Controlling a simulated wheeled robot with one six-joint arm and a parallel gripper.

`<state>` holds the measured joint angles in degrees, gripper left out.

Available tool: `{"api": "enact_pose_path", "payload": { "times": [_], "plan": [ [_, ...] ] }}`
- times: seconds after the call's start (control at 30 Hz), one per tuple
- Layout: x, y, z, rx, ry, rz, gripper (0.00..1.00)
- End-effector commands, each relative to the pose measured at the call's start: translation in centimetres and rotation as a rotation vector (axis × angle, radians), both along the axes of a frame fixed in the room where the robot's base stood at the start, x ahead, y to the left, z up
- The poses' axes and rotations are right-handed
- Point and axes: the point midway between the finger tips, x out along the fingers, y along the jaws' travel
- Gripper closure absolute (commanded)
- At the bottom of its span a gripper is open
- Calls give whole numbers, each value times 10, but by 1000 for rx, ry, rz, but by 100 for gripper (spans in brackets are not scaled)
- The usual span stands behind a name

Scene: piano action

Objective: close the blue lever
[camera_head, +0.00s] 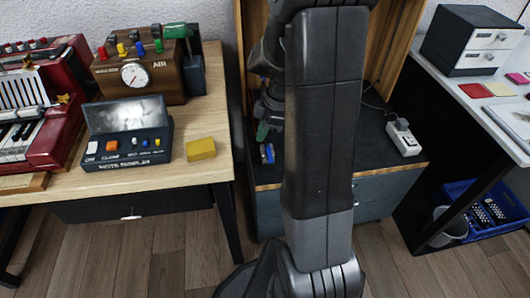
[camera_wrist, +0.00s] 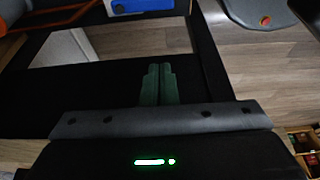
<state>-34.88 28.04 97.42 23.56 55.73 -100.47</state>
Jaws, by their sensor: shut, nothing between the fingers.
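A brown box marked AIR (camera_head: 160,88) stands at the back of the wooden table, with a row of small coloured levers on top. The blue lever (camera_head: 139,47) sits between a yellow one and a green one. It looks upright, but it is too small to tell its exact position. My gripper (camera_head: 262,132) is partly hidden behind my arm in the head view, to the right of the table and well apart from the lever. In the wrist view its green fingers (camera_wrist: 157,85) are shut with nothing between them. The lever is not recognisable in the wrist view.
A dark display box (camera_head: 125,140) and a yellow block (camera_head: 201,149) lie in front of the AIR box, with a red accordion (camera_head: 40,105) to the left. A blue object (camera_wrist: 138,5) shows beyond my fingers. A small blue item (camera_head: 268,153) lies below my gripper.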

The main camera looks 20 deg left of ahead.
Motion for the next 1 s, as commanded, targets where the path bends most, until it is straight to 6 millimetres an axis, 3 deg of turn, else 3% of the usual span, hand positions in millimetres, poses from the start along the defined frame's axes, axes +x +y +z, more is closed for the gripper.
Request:
{"api": "enact_pose_path", "payload": {
  "times": [0.17,0.33,0.77,1.0],
  "plan": [
    [0,0,-1,0,1,-2,100],
    [-3,3,-14,-3,4,-2,100],
    [-19,27,-99,-4,5,-2,100],
    [-1,1,-95,-1,0,-6,100]
  ]
}}
